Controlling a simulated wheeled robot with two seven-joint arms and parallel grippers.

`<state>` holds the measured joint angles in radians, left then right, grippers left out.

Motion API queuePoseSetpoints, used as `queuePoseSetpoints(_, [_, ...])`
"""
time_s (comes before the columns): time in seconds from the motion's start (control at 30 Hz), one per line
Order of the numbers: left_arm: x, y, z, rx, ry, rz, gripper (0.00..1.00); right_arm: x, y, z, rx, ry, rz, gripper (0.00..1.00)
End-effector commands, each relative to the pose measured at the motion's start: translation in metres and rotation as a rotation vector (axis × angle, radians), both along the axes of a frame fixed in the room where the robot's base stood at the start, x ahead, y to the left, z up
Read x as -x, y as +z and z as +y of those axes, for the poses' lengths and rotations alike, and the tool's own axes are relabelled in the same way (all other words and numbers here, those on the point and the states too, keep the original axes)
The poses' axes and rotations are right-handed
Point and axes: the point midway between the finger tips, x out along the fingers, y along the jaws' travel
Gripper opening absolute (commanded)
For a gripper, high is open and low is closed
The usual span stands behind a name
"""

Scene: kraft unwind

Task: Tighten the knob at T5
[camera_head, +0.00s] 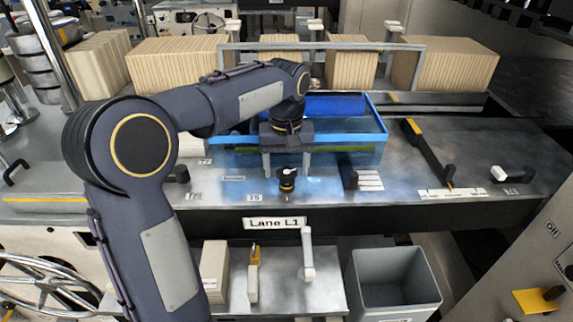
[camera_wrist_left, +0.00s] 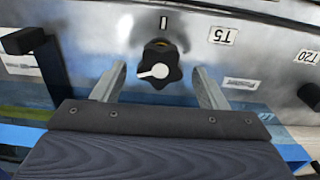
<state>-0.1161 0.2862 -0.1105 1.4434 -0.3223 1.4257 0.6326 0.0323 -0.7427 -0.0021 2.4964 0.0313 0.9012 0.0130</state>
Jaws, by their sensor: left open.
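The black star-shaped knob (camera_head: 287,180) sits on the metal panel just right of the T5 label (camera_head: 255,197). In the left wrist view the knob (camera_wrist_left: 160,65) has a white pointer aimed to the left, and the T5 label (camera_wrist_left: 223,36) lies up and right of it. My left gripper (camera_head: 287,172) is open above the panel. In the wrist view its two fingers (camera_wrist_left: 158,80) stand on either side of the knob, apart from it. I cannot tell how far above the panel the fingertips are. My right gripper is not in view.
A blue-rimmed clear tray (camera_head: 378,125) stands behind the knob. A black handle (camera_head: 348,176) is to its right, and another black knob (camera_wrist_left: 308,95) is near the T20 label (camera_wrist_left: 307,56). A grey bin (camera_head: 395,280) is below the panel.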

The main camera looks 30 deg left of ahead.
Motion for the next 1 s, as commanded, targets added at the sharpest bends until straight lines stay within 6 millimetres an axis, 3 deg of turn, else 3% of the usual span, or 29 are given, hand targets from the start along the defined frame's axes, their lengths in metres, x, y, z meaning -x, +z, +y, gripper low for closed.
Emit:
queuePoseSetpoints(0.1, [0.000,0.000,0.000,0.000,0.000,0.000,0.65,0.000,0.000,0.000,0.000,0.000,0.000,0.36])
queuePoseSetpoints(0.43, [0.000,0.000,0.000,0.000,-0.001,0.000,0.22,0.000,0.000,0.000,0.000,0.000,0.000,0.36])
queuePoseSetpoints(0.77, [0.000,0.002,0.000,-0.001,-0.047,-0.001,0.22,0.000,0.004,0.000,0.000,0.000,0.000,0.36])
queuePoseSetpoints(1.0, [-0.001,0.003,-0.001,0.000,-0.194,-0.001,0.22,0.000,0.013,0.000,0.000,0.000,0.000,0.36])
